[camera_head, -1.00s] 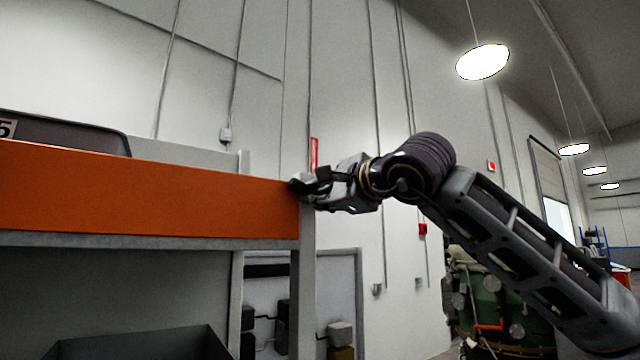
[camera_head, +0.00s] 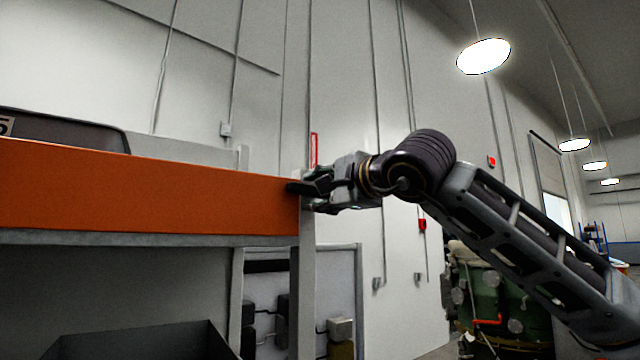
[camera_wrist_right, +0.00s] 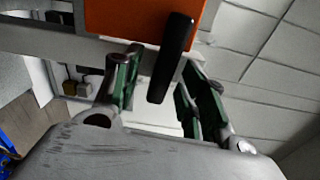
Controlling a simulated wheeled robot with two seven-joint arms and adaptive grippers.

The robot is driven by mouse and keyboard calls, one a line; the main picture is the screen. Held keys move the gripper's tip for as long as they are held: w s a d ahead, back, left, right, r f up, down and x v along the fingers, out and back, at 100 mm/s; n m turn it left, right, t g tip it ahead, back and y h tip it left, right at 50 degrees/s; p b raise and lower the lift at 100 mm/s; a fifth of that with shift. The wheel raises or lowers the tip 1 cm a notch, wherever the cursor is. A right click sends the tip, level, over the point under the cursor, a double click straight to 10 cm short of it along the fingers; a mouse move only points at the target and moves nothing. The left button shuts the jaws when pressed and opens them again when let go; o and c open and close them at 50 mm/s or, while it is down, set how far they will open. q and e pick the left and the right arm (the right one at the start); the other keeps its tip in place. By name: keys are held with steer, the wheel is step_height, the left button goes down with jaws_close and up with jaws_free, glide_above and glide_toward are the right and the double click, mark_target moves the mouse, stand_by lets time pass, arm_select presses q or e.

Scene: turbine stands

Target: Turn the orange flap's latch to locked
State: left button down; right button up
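The orange flap (camera_head: 150,195) is a long panel across the left of the head view. Its lower edge also shows at the top of the right wrist view (camera_wrist_right: 125,18). The latch is a dark bar at the flap's right end (camera_head: 302,187). In the right wrist view the latch (camera_wrist_right: 174,55) stands slightly tilted, its free end between my fingers. My right gripper (camera_head: 318,189) is open, with green-padded fingers (camera_wrist_right: 163,68) on either side of the latch. My left gripper is out of view.
A grey post (camera_head: 306,270) stands below the flap's right end. A dark open bin (camera_head: 140,345) sits under the flap at lower left. A green drum-like machine (camera_head: 490,295) stands behind my right arm.

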steer(key=shift+o, duration=0.8)
steer(key=shift+s+d, duration=0.1)
steer(key=b+v, duration=0.2)
steer(key=v, duration=0.2)
steer(key=shift+s+d, duration=0.2)
steer(key=shift+s, duration=0.15)
stand_by(0.9)
